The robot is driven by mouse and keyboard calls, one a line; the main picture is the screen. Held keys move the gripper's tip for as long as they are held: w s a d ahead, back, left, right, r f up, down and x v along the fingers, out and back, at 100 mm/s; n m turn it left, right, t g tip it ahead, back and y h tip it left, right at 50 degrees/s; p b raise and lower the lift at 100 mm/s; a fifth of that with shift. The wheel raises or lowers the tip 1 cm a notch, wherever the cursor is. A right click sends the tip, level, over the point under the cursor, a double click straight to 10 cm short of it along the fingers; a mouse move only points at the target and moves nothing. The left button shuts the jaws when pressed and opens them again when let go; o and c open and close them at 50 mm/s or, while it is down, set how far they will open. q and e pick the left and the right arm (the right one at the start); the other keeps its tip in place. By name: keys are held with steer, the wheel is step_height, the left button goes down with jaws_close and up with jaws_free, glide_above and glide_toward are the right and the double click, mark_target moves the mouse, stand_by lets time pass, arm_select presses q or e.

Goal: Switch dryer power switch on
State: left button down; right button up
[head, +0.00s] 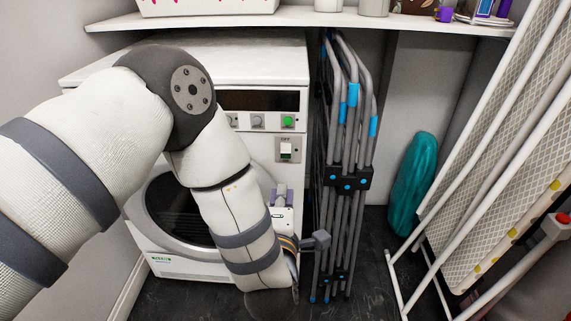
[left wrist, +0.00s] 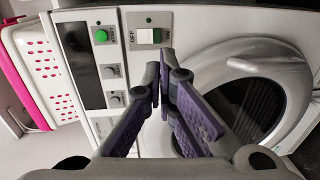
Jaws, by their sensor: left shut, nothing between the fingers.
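The dryer (head: 240,60) is a white front-loading machine against the back wall. Its power switch (head: 286,150) is a white rocker on a grey plate on the right of the front, below the control panel. The switch also shows in the left wrist view (left wrist: 149,36), with OFF and ON labels and a green strip on the rocker's ON side. I cannot tell which way it is set. My left gripper (head: 281,189) is shut and empty, just below the switch plate and apart from it. Its purple-padded fingers also show in the left wrist view (left wrist: 166,68). My right gripper is not in view.
A green START button (left wrist: 101,36) and grey knobs are near the switch. A folded drying rack (head: 347,170) stands close to the dryer's right side. A shelf (head: 300,17) runs above. An ironing board (head: 500,150) leans at the right; some dark floor is clear.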

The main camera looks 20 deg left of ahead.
mark_target(286, 158)
arm_select(q)
steer(key=b+x, duration=0.2)
steer(key=x, duration=1)
steer(key=shift+w+a+f, duration=0.1)
steer(key=shift+w, duration=0.25)
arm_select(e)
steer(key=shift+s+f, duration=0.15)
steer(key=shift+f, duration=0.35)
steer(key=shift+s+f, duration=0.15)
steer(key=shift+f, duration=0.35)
